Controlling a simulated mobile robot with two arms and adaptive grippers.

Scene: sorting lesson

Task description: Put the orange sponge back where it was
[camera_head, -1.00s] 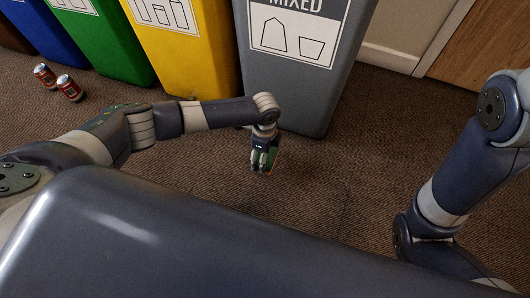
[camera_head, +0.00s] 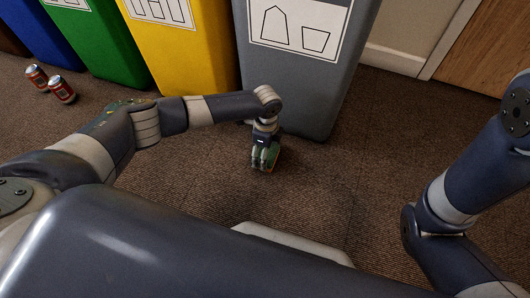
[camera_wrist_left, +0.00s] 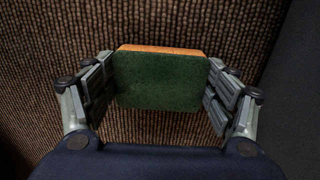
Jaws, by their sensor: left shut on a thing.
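The orange sponge (camera_wrist_left: 160,80) is between the fingers of my left gripper (camera_wrist_left: 160,95) in the left wrist view. Its broad green face points to the camera, and a thin orange edge shows along the top. In the head view the left gripper (camera_head: 265,157) is shut on the sponge (camera_head: 273,156), low over the brown carpet in front of the grey bin. I cannot tell whether the sponge touches the carpet. The right arm shows at the right edge, but its gripper is out of view.
The grey bin (camera_head: 300,90) stands just behind the left gripper, with yellow (camera_head: 200,75), green (camera_head: 115,60) and blue bins (camera_head: 58,45) to its left. Carpet (camera_head: 350,170) to the right is clear.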

